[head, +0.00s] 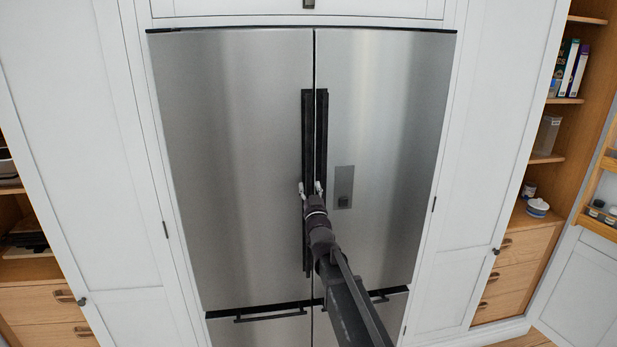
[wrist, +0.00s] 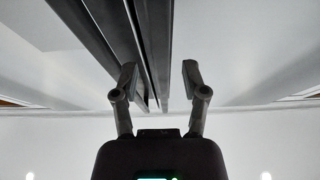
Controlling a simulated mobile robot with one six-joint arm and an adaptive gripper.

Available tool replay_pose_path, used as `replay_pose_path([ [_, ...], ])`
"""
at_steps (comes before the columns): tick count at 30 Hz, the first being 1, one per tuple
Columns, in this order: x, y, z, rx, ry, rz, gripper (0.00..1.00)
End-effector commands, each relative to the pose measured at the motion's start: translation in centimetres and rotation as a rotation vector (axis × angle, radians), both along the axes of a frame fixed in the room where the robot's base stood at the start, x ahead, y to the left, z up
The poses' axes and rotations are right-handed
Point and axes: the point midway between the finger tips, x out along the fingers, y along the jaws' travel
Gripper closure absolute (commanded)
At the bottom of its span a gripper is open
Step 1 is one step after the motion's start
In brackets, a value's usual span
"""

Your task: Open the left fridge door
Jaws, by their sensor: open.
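The left fridge door (head: 235,150) is a tall brushed-steel panel, shut flush beside the right door (head: 390,130). Its long black vertical handle (head: 307,130) runs along the centre seam, close beside the right door's handle (head: 322,120). My gripper (head: 310,187) is open in front of the two handles, one finger on each side of the seam in the head view. In the wrist view the dark handle bars (wrist: 155,45) run down toward the gap between my open fingers (wrist: 160,75). The left finger overlaps one bar. Contact cannot be told.
A small grey panel (head: 344,187) is on the right door. Drawers with black handles (head: 270,314) lie below. White cabinet panels (head: 80,130) flank the fridge. Open wooden shelves (head: 565,100) stand at the far right. The space before the left door looks clear.

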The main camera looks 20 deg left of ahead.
Motion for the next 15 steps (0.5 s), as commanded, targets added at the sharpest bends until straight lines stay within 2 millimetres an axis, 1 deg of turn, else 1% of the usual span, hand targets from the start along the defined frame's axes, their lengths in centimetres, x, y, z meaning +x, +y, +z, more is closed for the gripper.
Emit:
replay_pose_path([
  [1,0.8,0.5,0.5,0.0,0.0,0.0,0.43],
  [6,2.0,1.3,1.1,0.0,0.0,0.0,0.43],
  [15,2.5,1.6,1.2,0.0,0.0,0.001,0.43],
])
